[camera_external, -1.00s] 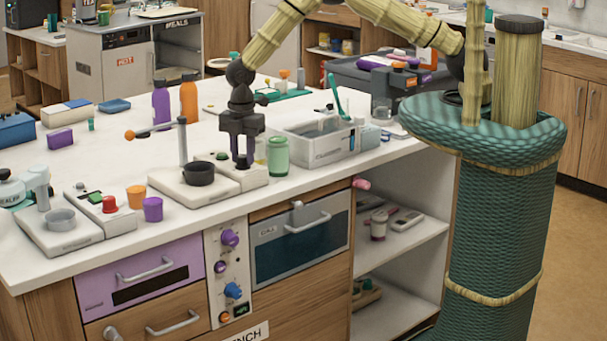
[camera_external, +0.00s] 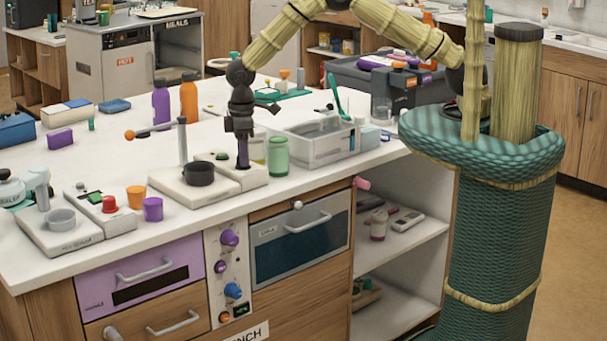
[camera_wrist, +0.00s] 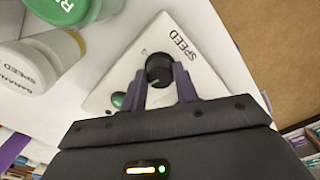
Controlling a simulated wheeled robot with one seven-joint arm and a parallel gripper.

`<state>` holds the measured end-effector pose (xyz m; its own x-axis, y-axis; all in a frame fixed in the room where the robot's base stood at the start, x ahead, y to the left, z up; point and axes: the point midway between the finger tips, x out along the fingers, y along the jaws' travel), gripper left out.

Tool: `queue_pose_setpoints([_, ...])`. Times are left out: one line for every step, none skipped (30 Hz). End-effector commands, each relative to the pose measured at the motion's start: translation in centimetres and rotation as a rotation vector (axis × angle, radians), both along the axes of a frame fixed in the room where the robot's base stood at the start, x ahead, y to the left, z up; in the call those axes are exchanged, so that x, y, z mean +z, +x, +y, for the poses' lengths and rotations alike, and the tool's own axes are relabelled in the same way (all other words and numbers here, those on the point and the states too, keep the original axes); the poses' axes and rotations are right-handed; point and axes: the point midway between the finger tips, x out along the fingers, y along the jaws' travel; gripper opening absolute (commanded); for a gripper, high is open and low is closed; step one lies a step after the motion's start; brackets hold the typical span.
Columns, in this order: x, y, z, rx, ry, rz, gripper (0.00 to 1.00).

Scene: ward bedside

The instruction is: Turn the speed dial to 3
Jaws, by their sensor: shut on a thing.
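The speed dial is a black round knob (camera_wrist: 159,67) on a white panel (camera_wrist: 203,72) printed SPEED in the wrist view. My gripper (camera_wrist: 161,84) points down at it, with one purple-grey finger on each side, shut on the knob. In the external view my gripper (camera_external: 243,163) stands over the right part of a white bench device (camera_external: 255,180), and the dial is hidden by the fingers there. The pointer and any scale numbers cannot be read. A small green button (camera_wrist: 118,100) sits beside the dial.
A green-capped jar (camera_external: 278,157) stands close right of the gripper, with a pale capped jar (camera_wrist: 32,68) near it. A black dish (camera_external: 200,173) and an upright post (camera_external: 182,141) are to the left.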

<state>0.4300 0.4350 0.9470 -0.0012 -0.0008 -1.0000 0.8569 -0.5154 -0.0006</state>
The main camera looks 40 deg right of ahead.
Motion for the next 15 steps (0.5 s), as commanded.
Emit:
queue_pose_setpoints([0.12,0.14,0.15,-0.044,0.005,-0.005,0.07])
queue_pose_setpoints([0.12,0.13,0.16,-0.072,0.005,-0.005,0.07])
queue_pose_setpoints([0.13,0.13,0.17,-0.110,0.005,-0.005,0.07])
queue_pose_setpoints([0.13,0.12,0.17,-0.139,0.005,-0.005,0.07])
queue_pose_setpoints([0.14,0.11,0.18,-0.168,0.005,-0.005,0.07])
queue_pose_setpoints([0.14,0.12,0.17,-0.206,0.005,-0.005,0.07])
queue_pose_setpoints([0.14,0.13,0.17,-0.234,0.005,-0.005,0.07])
queue_pose_setpoints([0.15,0.13,0.17,-0.262,0.005,-0.005,0.07])
queue_pose_setpoints([0.15,0.13,0.17,-0.300,0.005,-0.005,0.07])
queue_pose_setpoints([0.16,0.13,0.17,-0.328,0.005,-0.005,0.07])
queue_pose_setpoints([0.17,0.13,0.16,-0.358,0.005,-0.005,0.07])
queue_pose_setpoints([0.17,0.15,0.15,-0.396,0.005,-0.005,0.07])
queue_pose_setpoints([0.18,0.16,0.15,-0.425,0.005,-0.005,0.07])
queue_pose_setpoints([0.18,0.15,0.15,-0.453,0.005,-0.005,0.07])
queue_pose_setpoints([0.19,0.14,0.17,-0.490,0.006,-0.005,0.07])
